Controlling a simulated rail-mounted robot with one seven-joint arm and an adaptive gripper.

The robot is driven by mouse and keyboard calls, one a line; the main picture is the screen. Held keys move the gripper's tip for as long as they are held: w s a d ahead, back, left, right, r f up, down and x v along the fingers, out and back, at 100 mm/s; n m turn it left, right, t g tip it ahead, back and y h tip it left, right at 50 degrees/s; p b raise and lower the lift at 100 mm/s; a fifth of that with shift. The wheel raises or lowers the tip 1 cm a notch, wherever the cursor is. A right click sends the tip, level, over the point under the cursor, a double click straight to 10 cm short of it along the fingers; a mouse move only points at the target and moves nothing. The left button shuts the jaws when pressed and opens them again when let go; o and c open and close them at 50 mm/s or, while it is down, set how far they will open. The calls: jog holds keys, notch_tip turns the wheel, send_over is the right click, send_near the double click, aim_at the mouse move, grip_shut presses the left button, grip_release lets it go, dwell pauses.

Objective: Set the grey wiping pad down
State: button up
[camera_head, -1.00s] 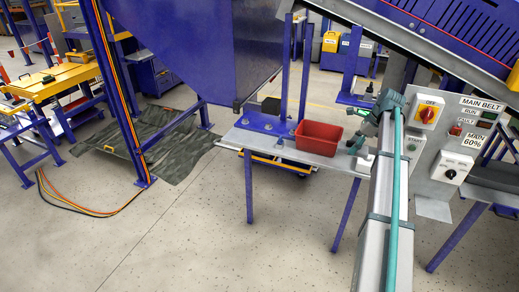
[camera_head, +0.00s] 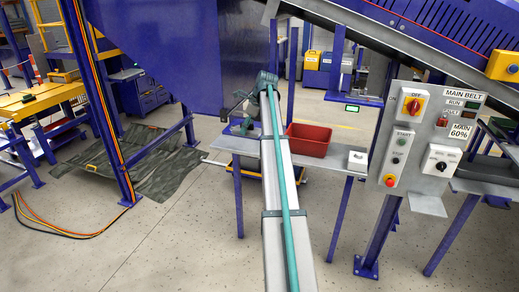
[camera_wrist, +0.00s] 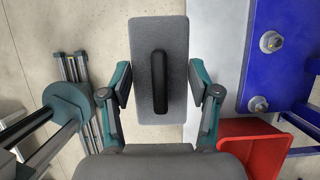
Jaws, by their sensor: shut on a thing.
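The grey wiping pad (camera_wrist: 158,100) is a flat rectangular block with a black handle (camera_wrist: 159,82) along its middle. In the wrist view it sits between the two fingers of my gripper (camera_wrist: 160,92), which is shut on it. Bare floor shows beyond the pad's left side, and the light grey bench top (camera_wrist: 212,55) lies beyond its right side. Whether the pad touches anything below cannot be told. In the head view my gripper (camera_head: 238,122) is at the bench's left end, and the pad cannot be made out there.
A red bin (camera_head: 309,140) stands on the bench (camera_head: 335,164), right of my arm; it also shows in the wrist view (camera_wrist: 240,135). A bolted blue bracket (camera_wrist: 275,60) is close by. A white box (camera_head: 357,161) is at the bench's right end, near the control panel (camera_head: 425,135).

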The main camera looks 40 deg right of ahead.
jog(key=w+d+f+p, duration=0.3)
jog(key=w+d+f, duration=0.1)
jog(key=w, duration=0.5)
send_near(237, 144)
jog(key=shift+w+a+f+p, duration=0.15)
jog(key=shift+w+a+p, duration=0.3)
jog(key=shift+a, duration=0.3)
jog(key=shift+w+d+f, duration=0.25)
jog(key=shift+w+f, duration=0.45)
jog(key=shift+f, duration=0.2)
jog(key=shift+f+p, duration=0.5)
jog(key=shift+f, duration=1.1)
jog(key=shift+f, duration=0.1)
jog(key=o, duration=1)
